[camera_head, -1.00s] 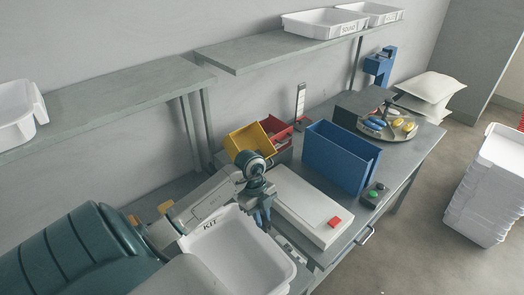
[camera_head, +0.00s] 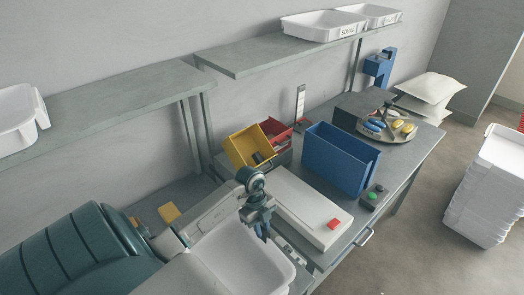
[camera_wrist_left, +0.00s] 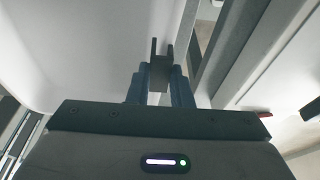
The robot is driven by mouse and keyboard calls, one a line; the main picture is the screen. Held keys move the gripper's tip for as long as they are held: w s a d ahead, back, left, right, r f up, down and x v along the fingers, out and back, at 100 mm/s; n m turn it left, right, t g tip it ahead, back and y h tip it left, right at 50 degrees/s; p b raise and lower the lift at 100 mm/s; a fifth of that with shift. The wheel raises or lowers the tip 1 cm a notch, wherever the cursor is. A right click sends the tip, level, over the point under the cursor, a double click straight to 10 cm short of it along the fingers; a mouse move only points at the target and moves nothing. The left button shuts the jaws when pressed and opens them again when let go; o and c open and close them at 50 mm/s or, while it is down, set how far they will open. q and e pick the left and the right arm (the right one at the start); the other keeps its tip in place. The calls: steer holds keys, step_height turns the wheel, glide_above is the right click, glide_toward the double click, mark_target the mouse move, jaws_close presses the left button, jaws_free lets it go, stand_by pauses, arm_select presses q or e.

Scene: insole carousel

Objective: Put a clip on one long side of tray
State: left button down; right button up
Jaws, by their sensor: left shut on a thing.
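The white tray (camera_head: 258,262) stands at the bottom centre in the head view, its left part covered by my left arm. My left gripper (camera_head: 263,230) is at the tray's far right edge. In the left wrist view my left gripper (camera_wrist_left: 161,78) has its blue fingers shut on a small dark grey forked clip (camera_wrist_left: 161,52), whose prongs point away from me. The white tray wall (camera_wrist_left: 85,50) fills the left of that view, close to the clip. I cannot tell whether the clip touches the tray rim. My right gripper is out of view.
A white flat box (camera_head: 300,206) with a red patch lies just right of the gripper. A yellow bin (camera_head: 243,148), a red bin (camera_head: 277,130) and a blue bin (camera_head: 338,160) stand behind. A round carousel plate (camera_head: 407,134) holds coloured insoles.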

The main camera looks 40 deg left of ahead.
arm_select(q)
steer(key=c, duration=1.3)
jaws_free()
steer(key=shift+r+p, duration=0.4)
steer(key=shift+r, duration=0.15)
steer(key=b+v, duration=0.4)
steer(key=v, duration=0.8)
steer(key=shift+r, duration=0.15)
